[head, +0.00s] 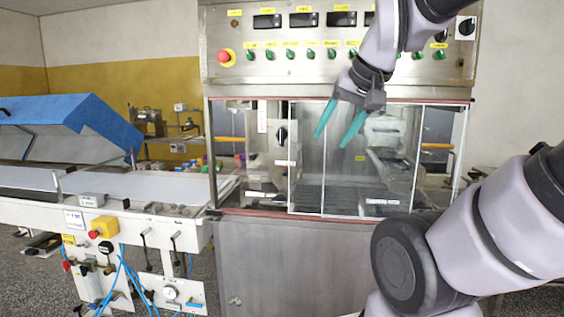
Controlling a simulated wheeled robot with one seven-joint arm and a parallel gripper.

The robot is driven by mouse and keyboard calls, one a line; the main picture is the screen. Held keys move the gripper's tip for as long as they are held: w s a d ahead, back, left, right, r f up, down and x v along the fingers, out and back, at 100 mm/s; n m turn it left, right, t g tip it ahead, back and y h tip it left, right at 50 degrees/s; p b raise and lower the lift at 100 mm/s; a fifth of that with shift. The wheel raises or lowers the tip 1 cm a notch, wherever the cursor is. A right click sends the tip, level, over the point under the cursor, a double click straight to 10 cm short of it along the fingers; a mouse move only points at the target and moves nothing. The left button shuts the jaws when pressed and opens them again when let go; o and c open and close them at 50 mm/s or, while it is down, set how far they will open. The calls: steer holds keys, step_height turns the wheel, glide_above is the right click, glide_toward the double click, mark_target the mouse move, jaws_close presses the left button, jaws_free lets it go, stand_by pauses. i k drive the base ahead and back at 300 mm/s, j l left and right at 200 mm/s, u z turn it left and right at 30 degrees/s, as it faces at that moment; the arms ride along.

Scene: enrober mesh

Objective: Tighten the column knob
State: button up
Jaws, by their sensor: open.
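My gripper (333,138) hangs at the upper middle of the head view, its two teal fingers pointing down and apart. It is open with nothing between the fingers. It appears in front of the clear doors (306,190) of the steel machine. Behind the doors, left of the gripper, a dark knob (281,135) sits on a pale upright part. I cannot tell whether this is the column knob or how tight it is. The gripper is apart from it.
The machine's upper panel (290,74) carries green switches, displays and a red stop button (224,56). At left stands a white conveyor (130,187) with a blue cover (75,120), a yellow box with a red button (104,227) and blue hoses. My arm covers the right side.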

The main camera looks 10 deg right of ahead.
mark_target(281, 135)
steer(key=l+u, duration=0.5)
steer(key=k+l+u, duration=0.15)
steer(key=l+u, duration=0.35)
steer(key=l, duration=0.15)
